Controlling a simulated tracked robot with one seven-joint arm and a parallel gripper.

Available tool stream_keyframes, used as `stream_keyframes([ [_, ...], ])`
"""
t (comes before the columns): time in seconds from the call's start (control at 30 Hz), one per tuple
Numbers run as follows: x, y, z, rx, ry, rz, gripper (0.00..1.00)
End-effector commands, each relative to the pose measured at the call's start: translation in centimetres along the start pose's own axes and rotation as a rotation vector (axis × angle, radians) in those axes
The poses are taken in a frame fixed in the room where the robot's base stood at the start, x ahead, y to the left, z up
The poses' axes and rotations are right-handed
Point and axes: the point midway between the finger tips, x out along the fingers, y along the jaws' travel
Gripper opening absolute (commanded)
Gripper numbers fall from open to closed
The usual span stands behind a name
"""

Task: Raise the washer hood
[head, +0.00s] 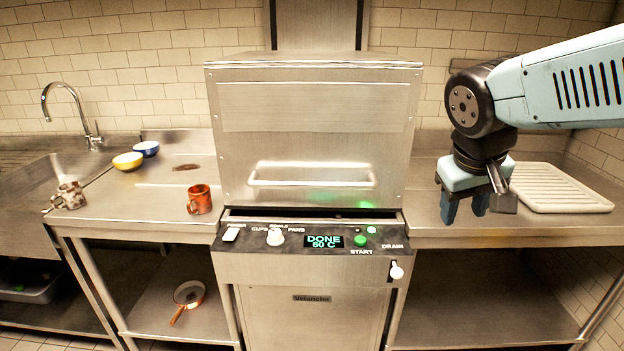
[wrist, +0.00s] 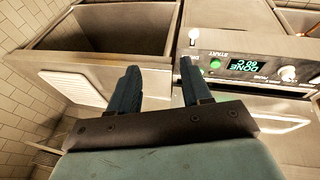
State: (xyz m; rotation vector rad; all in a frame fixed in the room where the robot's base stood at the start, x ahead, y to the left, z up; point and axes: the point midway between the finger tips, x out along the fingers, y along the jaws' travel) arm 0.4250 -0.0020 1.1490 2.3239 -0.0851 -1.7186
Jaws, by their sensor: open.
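The washer hood (head: 315,130) is a large brushed-steel box in the middle of the head view. It sits low over the washer body (head: 310,265), with a narrow dark gap along its lower front edge. A pale horizontal bar handle (head: 311,176) runs across the lower part of its front. My gripper (head: 466,208) is to the right of the hood, over the right counter, fingers pointing down. It is open and empty, apart from the handle. In the wrist view my gripper (wrist: 160,88) shows two blue fingers spread apart, with the washer's control panel (wrist: 240,65) beyond them.
The panel display (head: 323,241) reads "DONE 60 C". A white ribbed rack (head: 560,188) lies on the right counter. A pan (head: 188,295) is on the lower shelf.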

Motion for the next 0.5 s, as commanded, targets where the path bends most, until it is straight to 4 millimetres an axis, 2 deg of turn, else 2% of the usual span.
stream_keyframes([
  [0.27, 2.9, -1.5, -4.1, -0.212, -0.096, 0.226, 0.48],
  [0.5, 4.7, -4.3, -8.6, -0.393, -0.084, 0.440, 0.48],
])
